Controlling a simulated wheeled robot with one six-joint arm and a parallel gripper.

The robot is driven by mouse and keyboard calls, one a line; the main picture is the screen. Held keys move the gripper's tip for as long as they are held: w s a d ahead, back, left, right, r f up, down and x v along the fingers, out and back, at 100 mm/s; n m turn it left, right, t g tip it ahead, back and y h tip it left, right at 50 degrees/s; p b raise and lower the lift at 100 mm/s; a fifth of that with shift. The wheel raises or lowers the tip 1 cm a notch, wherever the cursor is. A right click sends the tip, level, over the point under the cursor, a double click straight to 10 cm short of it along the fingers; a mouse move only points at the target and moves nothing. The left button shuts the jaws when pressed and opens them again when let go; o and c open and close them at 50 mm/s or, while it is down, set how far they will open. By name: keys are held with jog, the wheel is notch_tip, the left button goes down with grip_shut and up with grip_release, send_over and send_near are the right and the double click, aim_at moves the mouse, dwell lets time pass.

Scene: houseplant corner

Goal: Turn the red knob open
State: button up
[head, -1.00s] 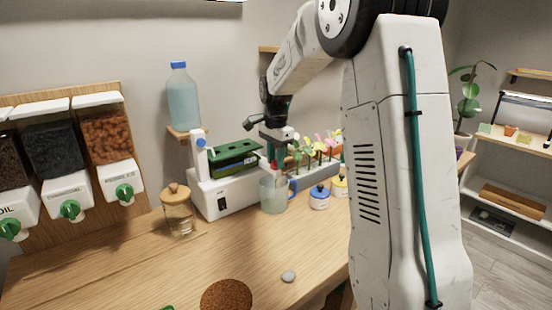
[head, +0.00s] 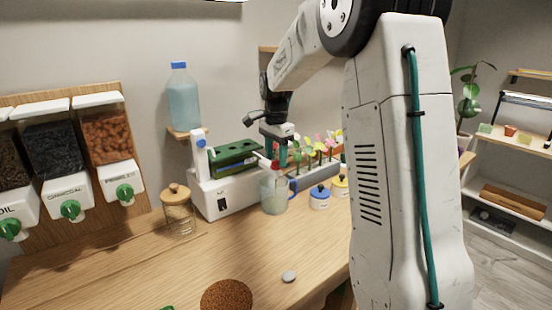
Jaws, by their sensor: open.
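The red knob (head: 275,165) is small and partly hidden. It shows just above the rim of a clear jug (head: 273,196) with a blue handle, at the right end of a white bench unit (head: 225,197). My gripper (head: 276,151) is open and hangs pointing down over the jug, right above the red knob. I cannot tell whether its fingers touch the knob or stand around it. A pale slanted piece shows left of the knob.
Blue and yellow lidded pots (head: 319,198) stand right of the jug, in front of a planter with flowers (head: 318,152). A cork-lidded glass jar (head: 178,212) stands to the left. Dispensers (head: 108,133) with green knobs are at far left.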

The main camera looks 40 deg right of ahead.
notch_tip(320, 180, up, 7)
jog(key=shift+f, duration=0.15)
dwell(0.6)
jog(key=shift+n, duration=0.4)
jog(key=s+a+f+n, duration=0.1)
jog(key=s+a+n, duration=0.4)
jog(key=s, duration=0.6)
jog(key=s+a+f+n+t, duration=0.1)
jog(key=s+a+n, duration=0.5)
jog(key=s, duration=0.6)
jog(key=s+a+f+n, duration=0.1)
jog(key=s+a+n, duration=0.5)
jog(key=s, duration=0.5)
jog(key=shift+s+a, duration=0.4)
jog(key=shift+a, duration=0.55)
